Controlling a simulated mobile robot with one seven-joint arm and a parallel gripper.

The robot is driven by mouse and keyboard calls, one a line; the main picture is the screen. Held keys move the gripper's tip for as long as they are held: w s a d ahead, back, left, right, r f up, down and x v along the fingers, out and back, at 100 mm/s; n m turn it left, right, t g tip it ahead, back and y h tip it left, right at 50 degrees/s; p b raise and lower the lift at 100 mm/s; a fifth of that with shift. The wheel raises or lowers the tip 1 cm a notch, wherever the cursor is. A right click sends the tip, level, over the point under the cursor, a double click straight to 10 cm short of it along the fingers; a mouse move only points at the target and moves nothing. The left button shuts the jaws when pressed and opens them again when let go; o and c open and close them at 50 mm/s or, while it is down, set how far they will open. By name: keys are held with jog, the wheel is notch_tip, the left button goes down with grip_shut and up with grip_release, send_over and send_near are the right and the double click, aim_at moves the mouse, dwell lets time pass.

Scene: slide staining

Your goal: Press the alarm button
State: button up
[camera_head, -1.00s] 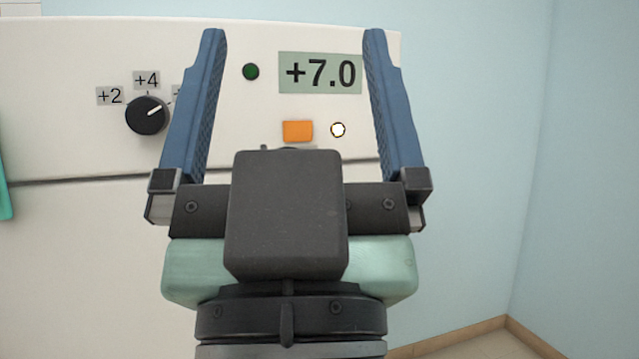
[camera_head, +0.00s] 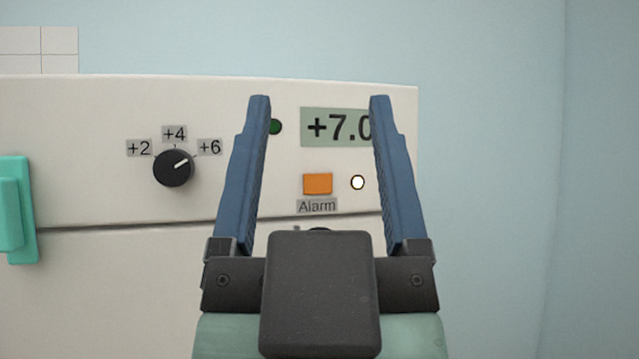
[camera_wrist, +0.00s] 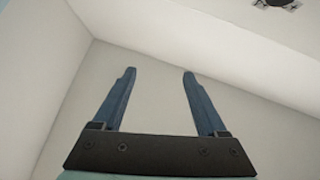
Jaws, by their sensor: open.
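The alarm button is an orange rectangle (camera_head: 318,184) on the white front panel, with an "Alarm" label (camera_head: 317,206) just below it. A small lit white lamp (camera_head: 357,182) is to its right. My gripper (camera_head: 319,100) is open and empty, its two blue fingers upright in the head view. The button shows between the fingers, and I cannot tell how far the fingers are from the panel. In the wrist view my gripper (camera_wrist: 159,72) shows both fingers apart with nothing between them; the button is not visible there.
The panel also carries a black knob (camera_head: 174,168) marked +2, +4 and +6, a display (camera_head: 335,127) reading +7.0, and a dark green light (camera_head: 276,127) partly behind the left finger. A teal handle (camera_head: 14,210) sticks out at far left. Blue wall (camera_head: 500,180) lies right of the panel.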

grip_shut()
dwell(1.4)
